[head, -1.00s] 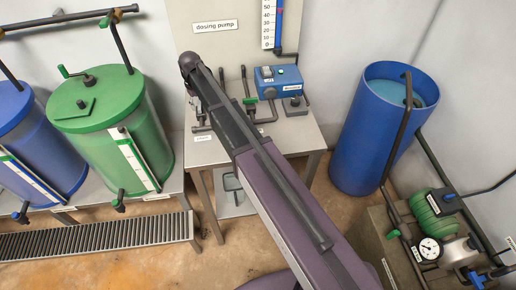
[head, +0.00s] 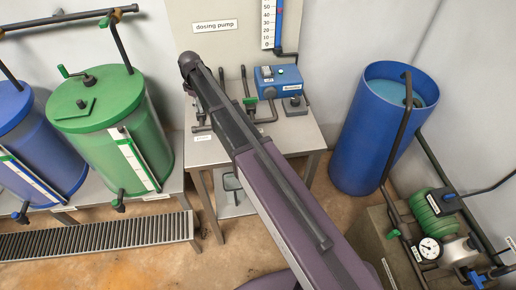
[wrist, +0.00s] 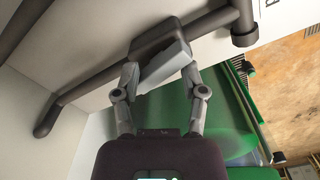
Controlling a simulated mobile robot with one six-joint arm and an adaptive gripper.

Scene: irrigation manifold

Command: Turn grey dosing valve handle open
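In the wrist view a light grey handle (wrist: 165,66) with a dark grey block directly above it lies between the two fingers of my gripper (wrist: 160,78). The handle sits tilted in the picture, across a dark pipe (wrist: 95,85). The fingers lean inward and their ends are close to both sides of the handle. I cannot tell whether they press on it. In the head view my arm reaches over the dosing table, and its own links hide the gripper and the handle.
The dosing table (head: 299,139) carries a blue pump box (head: 279,82) and several small valves. A green tank (head: 115,138) stands left of it, and its green side also shows in the wrist view (wrist: 190,118). A blue barrel (head: 368,135) stands at the right.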

